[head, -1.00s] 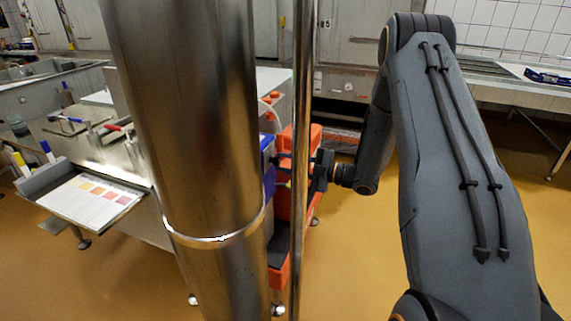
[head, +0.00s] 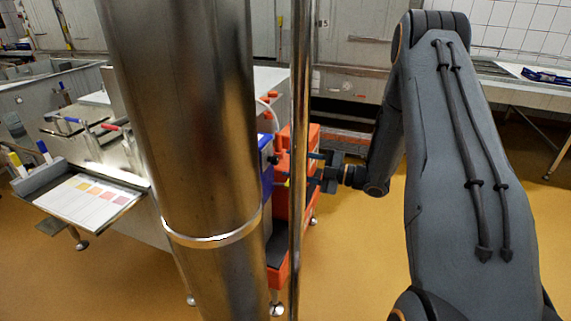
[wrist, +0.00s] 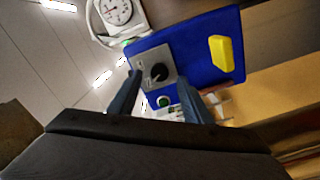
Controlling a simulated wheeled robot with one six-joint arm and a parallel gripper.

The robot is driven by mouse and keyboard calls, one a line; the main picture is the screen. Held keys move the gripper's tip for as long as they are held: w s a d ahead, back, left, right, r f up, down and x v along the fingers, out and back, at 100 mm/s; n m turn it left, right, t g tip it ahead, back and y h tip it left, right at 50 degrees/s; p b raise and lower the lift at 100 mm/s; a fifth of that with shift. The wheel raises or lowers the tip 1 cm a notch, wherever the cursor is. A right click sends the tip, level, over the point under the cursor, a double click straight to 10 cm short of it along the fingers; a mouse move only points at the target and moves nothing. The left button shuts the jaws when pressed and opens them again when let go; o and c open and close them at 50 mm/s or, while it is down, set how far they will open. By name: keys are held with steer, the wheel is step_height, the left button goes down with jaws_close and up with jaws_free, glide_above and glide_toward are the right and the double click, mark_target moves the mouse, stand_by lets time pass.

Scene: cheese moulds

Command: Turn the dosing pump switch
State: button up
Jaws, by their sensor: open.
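In the wrist view the dosing pump switch (wrist: 159,72) is a black knob on a grey plate (wrist: 168,60), set on a blue panel (wrist: 200,35). My gripper (wrist: 158,79) is open, with one finger on each side of the knob in the picture. I cannot tell whether the fingers touch it or how far off they are. In the head view my gripper (head: 296,169) points left at the red unit and its blue panel (head: 267,165). The switch is hidden there by the steel column and pole.
A yellow block (wrist: 221,53) is on the blue panel, a green button (wrist: 163,101) shows below the knob, and a round gauge (wrist: 115,11) is beside the panel. A thick steel column (head: 190,120) and thin pole (head: 299,110) stand in front. Floor at right is clear.

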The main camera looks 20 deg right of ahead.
steer(key=shift+v, duration=2.15)
stand_by(5.1)
